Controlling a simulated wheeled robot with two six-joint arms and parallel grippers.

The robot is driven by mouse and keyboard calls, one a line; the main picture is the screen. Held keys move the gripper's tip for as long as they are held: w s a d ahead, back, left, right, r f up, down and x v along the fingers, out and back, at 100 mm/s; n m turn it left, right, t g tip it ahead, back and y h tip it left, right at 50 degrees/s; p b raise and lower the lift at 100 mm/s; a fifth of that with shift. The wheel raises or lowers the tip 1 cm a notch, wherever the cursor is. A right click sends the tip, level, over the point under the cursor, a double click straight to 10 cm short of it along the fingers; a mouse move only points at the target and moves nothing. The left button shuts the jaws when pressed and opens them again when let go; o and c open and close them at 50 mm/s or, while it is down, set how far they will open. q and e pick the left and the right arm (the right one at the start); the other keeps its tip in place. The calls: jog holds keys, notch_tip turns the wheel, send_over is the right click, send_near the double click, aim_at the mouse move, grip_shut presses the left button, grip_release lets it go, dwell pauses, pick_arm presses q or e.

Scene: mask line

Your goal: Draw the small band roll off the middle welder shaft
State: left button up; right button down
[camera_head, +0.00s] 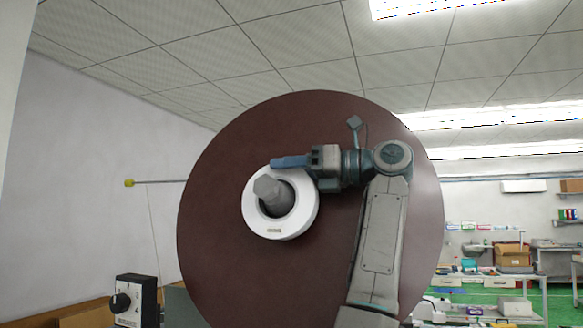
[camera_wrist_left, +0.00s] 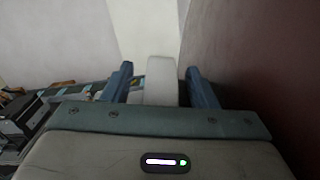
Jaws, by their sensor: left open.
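The small band roll (camera_head: 303,220) is a thick white ring around the grey welder shaft (camera_head: 270,189), in front of a large dark brown disc. My left gripper (camera_head: 291,162) is at the top edge of the roll, its blue fingers pointing left across it. In the left wrist view the two fingers (camera_wrist_left: 160,76) are spread apart, with the white rim of the roll (camera_wrist_left: 160,92) between them and a gap on each side. My right gripper is not in view.
The large brown disc (camera_head: 215,225) fills the middle behind the roll and my arm. A black control box with a knob (camera_head: 133,300) stands at the lower left. A thin rod with a yellow tip (camera_head: 129,183) sticks out left of the disc. Workbenches stand far right.

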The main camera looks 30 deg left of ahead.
pick_arm(q)
jog(key=c, duration=1)
jog(key=shift+c, duration=0.5)
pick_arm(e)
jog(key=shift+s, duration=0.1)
pick_arm(q)
jog(key=shift+r, duration=0.15)
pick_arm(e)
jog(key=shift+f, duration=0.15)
